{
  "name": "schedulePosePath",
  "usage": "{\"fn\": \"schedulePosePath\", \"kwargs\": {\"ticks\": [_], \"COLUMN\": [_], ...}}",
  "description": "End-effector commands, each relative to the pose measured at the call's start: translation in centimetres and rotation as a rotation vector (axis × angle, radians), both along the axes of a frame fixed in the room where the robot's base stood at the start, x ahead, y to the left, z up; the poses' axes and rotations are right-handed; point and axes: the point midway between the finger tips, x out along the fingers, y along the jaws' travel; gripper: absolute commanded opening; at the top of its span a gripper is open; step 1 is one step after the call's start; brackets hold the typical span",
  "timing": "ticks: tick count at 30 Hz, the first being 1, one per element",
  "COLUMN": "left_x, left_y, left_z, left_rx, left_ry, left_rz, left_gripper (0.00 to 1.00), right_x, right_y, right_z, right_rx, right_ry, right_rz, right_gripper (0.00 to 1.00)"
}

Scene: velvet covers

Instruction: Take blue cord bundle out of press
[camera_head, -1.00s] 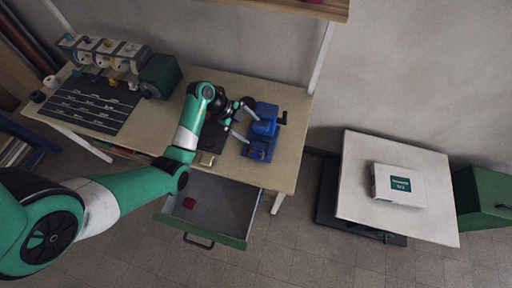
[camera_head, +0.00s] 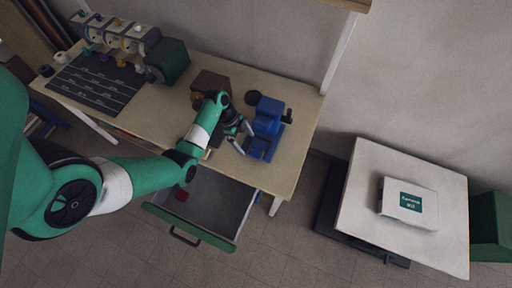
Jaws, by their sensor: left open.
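The blue press (camera_head: 266,122) stands near the right end of the wooden workbench (camera_head: 292,172). It has a blue base with a raised body and a dark knob on its right side. I cannot make out the blue cord bundle as separate from the blue press. My left gripper (camera_head: 245,140) is open at the left side of the press, its two pale fingers pointing toward the base. Whether the fingers touch the press is too small to tell. My right gripper is not in view.
An open drawer (camera_head: 222,200) with a small red item (camera_head: 181,195) juts out below the bench front. A black mat (camera_head: 95,86), a row of spools (camera_head: 120,35) and a dark green box (camera_head: 168,60) fill the bench's left. A white box (camera_head: 408,203) lies on a separate table (camera_head: 362,225).

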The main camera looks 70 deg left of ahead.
Motion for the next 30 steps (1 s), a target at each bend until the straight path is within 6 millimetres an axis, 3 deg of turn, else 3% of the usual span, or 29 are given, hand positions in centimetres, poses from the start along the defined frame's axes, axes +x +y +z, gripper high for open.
{"fn": "schedulePosePath", "kwargs": {"ticks": [5, 13, 21, 23, 30], "left_x": [0.2, 1.4, 1.7, 1.6, 1.6], "left_y": [-0.2, -1.4, -1.6, -1.6, -1.5], "left_z": [-0.6, -4.6, -4.9, -4.9, -4.9], "left_rx": [0.0, 0.001, 0.002, 0.002, 0.002], "left_ry": [0.0, 0.001, 0.0, 0.0, 0.0], "left_rz": [-0.001, -0.002, -0.001, -0.001, -0.001], "left_gripper": [1.0, 1.0, 1.0, 0.93, 0.5], "right_x": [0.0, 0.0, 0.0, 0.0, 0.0], "right_y": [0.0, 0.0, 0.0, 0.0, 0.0], "right_z": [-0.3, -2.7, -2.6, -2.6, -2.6], "right_rx": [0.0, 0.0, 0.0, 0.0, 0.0], "right_ry": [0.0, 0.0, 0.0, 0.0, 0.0], "right_rz": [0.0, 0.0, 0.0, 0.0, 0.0], "right_gripper": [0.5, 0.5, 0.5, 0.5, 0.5]}}
